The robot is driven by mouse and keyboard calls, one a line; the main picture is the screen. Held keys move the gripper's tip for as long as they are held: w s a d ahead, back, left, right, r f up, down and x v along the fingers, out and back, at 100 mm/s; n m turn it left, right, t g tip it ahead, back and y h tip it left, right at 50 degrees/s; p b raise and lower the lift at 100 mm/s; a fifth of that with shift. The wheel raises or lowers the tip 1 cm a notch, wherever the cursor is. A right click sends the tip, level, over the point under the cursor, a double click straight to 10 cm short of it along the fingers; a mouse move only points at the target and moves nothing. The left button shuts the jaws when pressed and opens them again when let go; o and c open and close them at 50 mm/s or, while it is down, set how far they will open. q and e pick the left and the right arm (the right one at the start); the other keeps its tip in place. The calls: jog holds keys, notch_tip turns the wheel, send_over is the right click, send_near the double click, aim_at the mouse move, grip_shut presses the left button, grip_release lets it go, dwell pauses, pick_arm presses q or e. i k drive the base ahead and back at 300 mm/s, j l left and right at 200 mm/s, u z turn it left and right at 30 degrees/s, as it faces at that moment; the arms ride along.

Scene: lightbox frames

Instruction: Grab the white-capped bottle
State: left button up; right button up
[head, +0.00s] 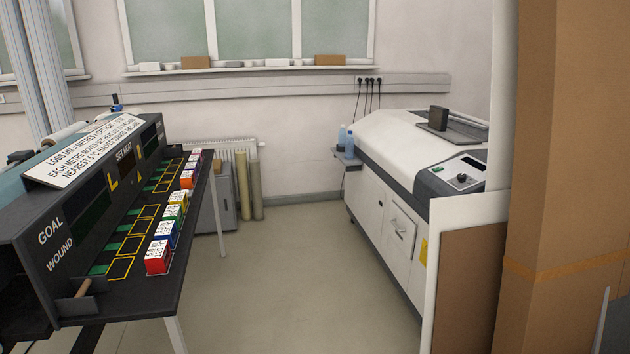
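Two small pale-blue bottles stand side by side on a little grey shelf (345,158) at the left end of the white machine. The left bottle (342,135) and the right bottle (349,142) are far off and small. I cannot tell for sure which one has a white cap. Neither of my grippers is in view, so nothing shows of what they hold.
A dark sloping console (130,295) with coloured blocks fills the left. The white machine (385,215) stands right of centre. A large cardboard-brown panel (570,170) blocks the near right. The floor (290,270) between console and machine is clear.

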aim_at(341, 134)
jog(key=i, duration=5.35)
jog(key=i+z, duration=0.15)
jog(key=i, duration=0.45)
jog(key=i+j+z, duration=0.1)
jog(key=i, duration=0.5)
jog(key=i+j+z, duration=0.15)
jog(key=i, duration=0.45)
jog(key=j, duration=0.1)
